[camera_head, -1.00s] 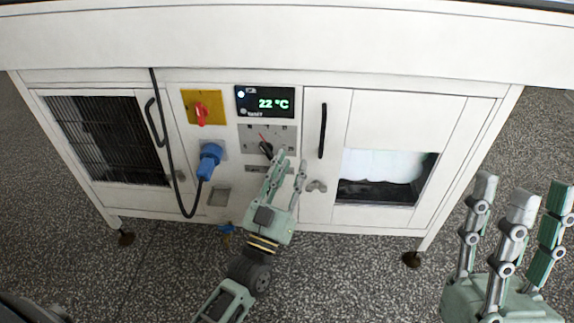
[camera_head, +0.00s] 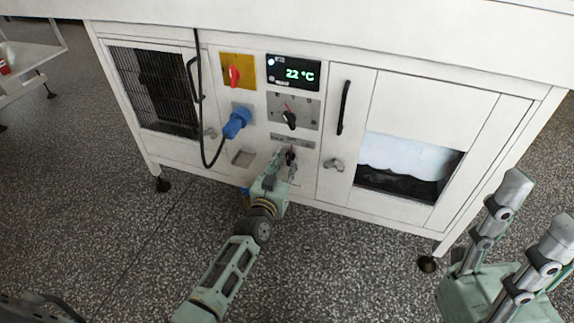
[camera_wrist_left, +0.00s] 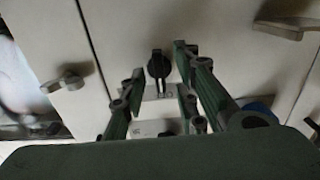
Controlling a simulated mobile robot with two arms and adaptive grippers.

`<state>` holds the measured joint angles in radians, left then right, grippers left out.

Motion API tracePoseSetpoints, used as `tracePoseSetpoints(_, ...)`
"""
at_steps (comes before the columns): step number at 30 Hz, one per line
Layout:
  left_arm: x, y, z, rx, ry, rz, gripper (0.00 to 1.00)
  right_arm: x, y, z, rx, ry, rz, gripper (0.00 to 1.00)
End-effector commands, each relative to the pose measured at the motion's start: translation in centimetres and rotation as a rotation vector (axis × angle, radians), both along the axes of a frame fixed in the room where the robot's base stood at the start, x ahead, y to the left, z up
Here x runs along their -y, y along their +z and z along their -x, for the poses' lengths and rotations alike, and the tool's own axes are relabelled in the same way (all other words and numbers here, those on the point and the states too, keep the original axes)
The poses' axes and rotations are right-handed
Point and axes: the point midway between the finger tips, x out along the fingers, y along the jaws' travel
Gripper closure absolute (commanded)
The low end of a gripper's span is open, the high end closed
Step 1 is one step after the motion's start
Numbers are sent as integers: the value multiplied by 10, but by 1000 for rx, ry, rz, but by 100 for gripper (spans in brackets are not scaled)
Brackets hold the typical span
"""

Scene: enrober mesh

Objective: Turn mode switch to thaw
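The machine front has two black knobs. The upper knob (camera_head: 289,119) has a red pointer and sits on a grey scale plate. The lower knob (camera_head: 290,157) is under a small label plate (camera_head: 292,141); I take it for the mode switch, but its lettering is too small to read. My left gripper (camera_head: 281,168) is at the lower knob, partly covering it. In the left wrist view, a black knob (camera_wrist_left: 158,66) shows between the spread fingers, with no clear contact. My right gripper (camera_head: 522,225) is open and empty at the right edge, away from the machine.
A blue plug (camera_head: 237,122) with a hanging black cable is left of the knobs, below a red switch (camera_head: 234,76) on yellow. A display (camera_head: 293,73) reads 22 °C. A door handle (camera_head: 344,107) and a latch (camera_head: 333,165) are to the right.

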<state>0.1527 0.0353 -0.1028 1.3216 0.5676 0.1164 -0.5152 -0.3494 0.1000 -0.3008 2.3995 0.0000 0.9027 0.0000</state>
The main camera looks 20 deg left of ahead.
Motion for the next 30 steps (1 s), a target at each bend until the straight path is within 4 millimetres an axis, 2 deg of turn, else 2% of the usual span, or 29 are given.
tracePoseSetpoints(4,0,-1,-9,-1,0,2,72,0,-5,0,-1,0,0,60)
tracePoseSetpoints(12,1,0,-10,-1,0,1,72,0,-4,0,-2,-1,1,60)
tracePoseSetpoints(22,-1,0,-10,0,2,1,100,0,-4,0,-3,0,1,60)
tracePoseSetpoints(30,-3,0,-10,0,5,6,100,0,-4,-1,-3,0,1,60)
